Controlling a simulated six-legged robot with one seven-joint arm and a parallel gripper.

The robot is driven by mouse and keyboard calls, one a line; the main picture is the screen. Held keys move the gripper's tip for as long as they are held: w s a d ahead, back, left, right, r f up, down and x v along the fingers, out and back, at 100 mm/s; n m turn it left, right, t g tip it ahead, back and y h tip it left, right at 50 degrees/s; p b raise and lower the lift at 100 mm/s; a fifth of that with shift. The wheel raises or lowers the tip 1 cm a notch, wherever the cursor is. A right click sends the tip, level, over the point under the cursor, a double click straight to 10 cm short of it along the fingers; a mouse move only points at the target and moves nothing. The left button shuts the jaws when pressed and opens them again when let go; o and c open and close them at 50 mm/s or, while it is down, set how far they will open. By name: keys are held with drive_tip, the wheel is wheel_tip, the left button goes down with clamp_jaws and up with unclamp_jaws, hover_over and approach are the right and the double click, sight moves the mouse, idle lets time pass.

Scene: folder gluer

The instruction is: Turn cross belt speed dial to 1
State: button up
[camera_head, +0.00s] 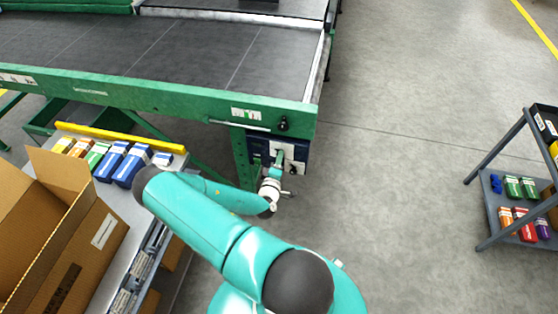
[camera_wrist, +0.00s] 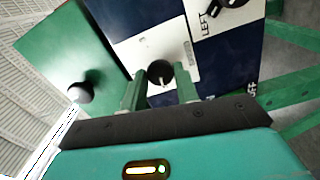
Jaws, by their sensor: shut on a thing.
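A black round dial (camera_wrist: 160,73) with a light pointer mark sits on a white plate (camera_wrist: 140,42) of the dark blue control panel in the wrist view. My gripper (camera_wrist: 160,90) has its two green fingers on either side of this dial, shut on it. The number that the pointer meets is too small to read. In the head view the panel (camera_head: 291,150) hangs under the near right corner of the green-framed conveyor, and my gripper (camera_head: 278,160) reaches its front. The dial is hidden there by my gripper.
A black knob (camera_wrist: 80,92) sticks out from the green plate beside the panel. Another black switch (camera_wrist: 228,4) has LEFT lettering. A grey table (camera_head: 160,185) with colored boxes and an open carton (camera_head: 95,235) stands left. A cart (camera_head: 482,225) stands right; the floor between is clear.

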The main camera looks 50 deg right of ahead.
drive_tip(key=shift+s+f, duration=0.1)
drive_tip(key=shift+s, duration=0.05)
drive_tip(key=o, duration=0.9)
drive_tip(key=shift+o, duration=0.2)
drive_tip(key=shift+a, duration=0.1)
drive_tip(key=v, duration=1.3)
drive_tip(key=shift+a, duration=0.3)
